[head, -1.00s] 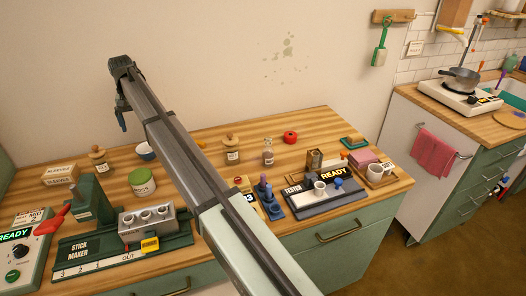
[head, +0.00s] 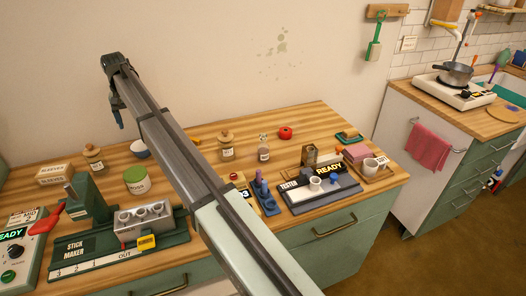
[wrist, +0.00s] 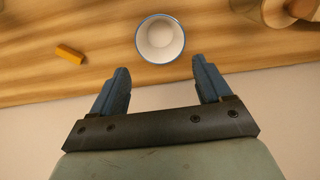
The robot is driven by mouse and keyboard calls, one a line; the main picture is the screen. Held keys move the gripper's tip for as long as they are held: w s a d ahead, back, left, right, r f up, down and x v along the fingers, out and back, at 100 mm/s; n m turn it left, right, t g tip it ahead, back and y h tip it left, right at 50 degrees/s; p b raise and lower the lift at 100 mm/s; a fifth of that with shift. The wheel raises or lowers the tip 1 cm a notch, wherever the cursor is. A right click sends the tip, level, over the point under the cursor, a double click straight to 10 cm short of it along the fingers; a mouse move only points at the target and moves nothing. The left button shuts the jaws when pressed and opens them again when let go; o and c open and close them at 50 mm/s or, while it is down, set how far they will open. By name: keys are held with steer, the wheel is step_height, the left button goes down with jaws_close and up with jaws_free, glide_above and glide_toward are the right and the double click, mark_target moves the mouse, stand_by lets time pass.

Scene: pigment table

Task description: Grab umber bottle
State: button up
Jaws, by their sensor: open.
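Several small labelled containers stand on the wooden table, and I cannot read which is umber. In the head view, one jar with a wooden stopper (head: 93,158) is at the left, another stoppered jar (head: 227,148) is right of my arm, and a slim glass bottle (head: 263,151) stands beside that one. My gripper (head: 120,118) hangs in the air at the upper left, above the table's back edge. In the wrist view my gripper (wrist: 161,82) is open and empty, with its blue fingers apart. Part of a round container (wrist: 262,12) shows at the top right.
A white bowl with a blue rim (wrist: 160,42) is just ahead of the fingers; an orange stick (wrist: 70,54) lies to its left. A red round thing (head: 285,133) is behind.

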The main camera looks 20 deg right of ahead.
steer(key=s+d+r+m, duration=0.1)
steer(key=d+r+m, duration=0.1)
steer(key=d, duration=1.4)
steer(key=s+d+r+m, duration=0.1)
steer(key=d+r+m, duration=0.1)
steer(key=d, duration=1.4)
steer(key=n, duration=1)
glide_above(263, 145)
steer(key=w, duration=0.2)
steer(key=shift+d, duration=0.3)
steer(key=n, duration=0.3)
steer(key=shift+s+n, duration=0.3)
steer(key=shift+n, duration=0.1)
steer(key=n, duration=0.3)
steer(key=shift+s+a, duration=0.1)
steer(key=n, duration=0.4)
steer(key=shift+s, duration=0.1)
steer(key=shift+n, duration=0.3)
steer(key=shift+f, duration=6.9)
